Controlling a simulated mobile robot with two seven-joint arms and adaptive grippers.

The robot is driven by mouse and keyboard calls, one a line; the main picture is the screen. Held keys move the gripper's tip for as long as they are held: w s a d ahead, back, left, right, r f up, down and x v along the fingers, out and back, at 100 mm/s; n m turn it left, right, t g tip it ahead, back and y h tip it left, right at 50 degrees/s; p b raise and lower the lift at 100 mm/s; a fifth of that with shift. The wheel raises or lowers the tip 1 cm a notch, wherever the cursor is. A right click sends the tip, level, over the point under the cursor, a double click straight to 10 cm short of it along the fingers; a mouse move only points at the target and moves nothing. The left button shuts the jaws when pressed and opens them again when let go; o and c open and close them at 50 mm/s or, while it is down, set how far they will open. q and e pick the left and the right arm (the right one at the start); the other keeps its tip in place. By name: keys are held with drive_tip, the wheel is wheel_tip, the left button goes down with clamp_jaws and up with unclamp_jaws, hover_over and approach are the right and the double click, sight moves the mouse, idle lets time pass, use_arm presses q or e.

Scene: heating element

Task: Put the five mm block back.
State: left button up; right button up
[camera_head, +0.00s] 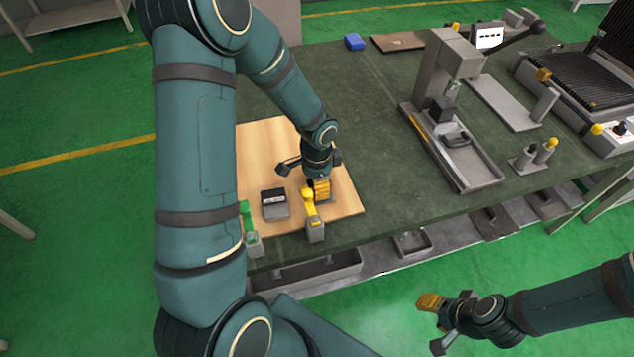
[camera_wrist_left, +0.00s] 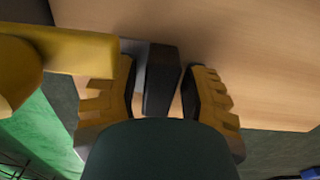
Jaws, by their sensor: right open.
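A wooden board (camera_head: 347,193) lies on the green-topped table. My left gripper (camera_head: 320,190) is low over its right part. In the left wrist view, the gripper (camera_wrist_left: 160,95) has its fingers on either side of a dark grey block (camera_wrist_left: 160,80). A narrow gap shows beside the right finger, so it looks open around the block. Another grey block with a dark top and a small label (camera_head: 275,204) sits on the board to the left; the label is unreadable. I cannot tell which is the five mm block. My right gripper (camera_head: 432,322) is open and empty, away from the table.
A yellow-topped clamp (camera_head: 314,222) stands at the board's front edge, close to my left gripper; its yellow arm (camera_wrist_left: 75,50) shows in the wrist view. A green-topped clamp (camera_head: 250,230) stands further left. A grey press (camera_head: 450,85) stands right. The table between is clear.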

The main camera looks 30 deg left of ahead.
use_arm(q)
drive_tip(key=shift+r, duration=0.1)
drive_tip(key=shift+r, duration=0.25)
wheel_tip(320, 180, up, 12)
drive_tip(key=p, duration=0.3)
drive_tip(key=shift+f, duration=0.15)
idle(0.5)
